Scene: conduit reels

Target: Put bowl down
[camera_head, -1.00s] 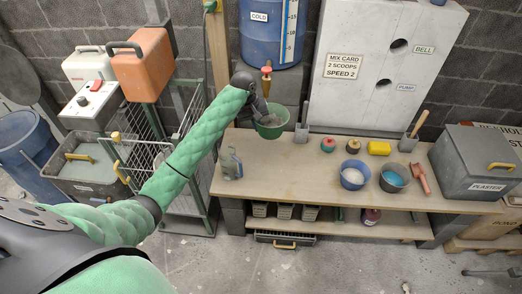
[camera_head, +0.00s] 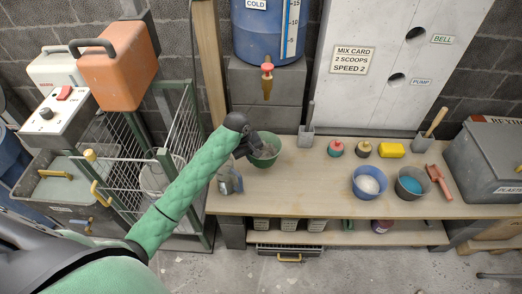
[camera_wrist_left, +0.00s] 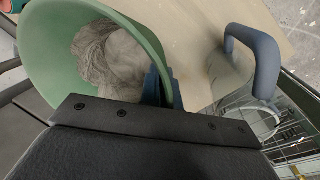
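A green bowl (camera_head: 267,152) with a grey, powdery or pasty mass inside is at the back left of the wooden bench (camera_head: 300,195), below the tap. My left gripper (camera_head: 250,146) is at the bowl's left rim and appears shut on it. In the left wrist view the bowl (camera_wrist_left: 48,50) fills the upper left, and a dark blue finger of my left gripper (camera_wrist_left: 156,88) lies against its wall. The bowl looks roughly upright. I cannot tell whether its base touches the bench. My right gripper is not in view.
A clear jug with a blue-grey handle (camera_head: 229,181) stands just in front and left of the bowl. A brass tap (camera_head: 267,82) hangs behind it. Bench between is clear.

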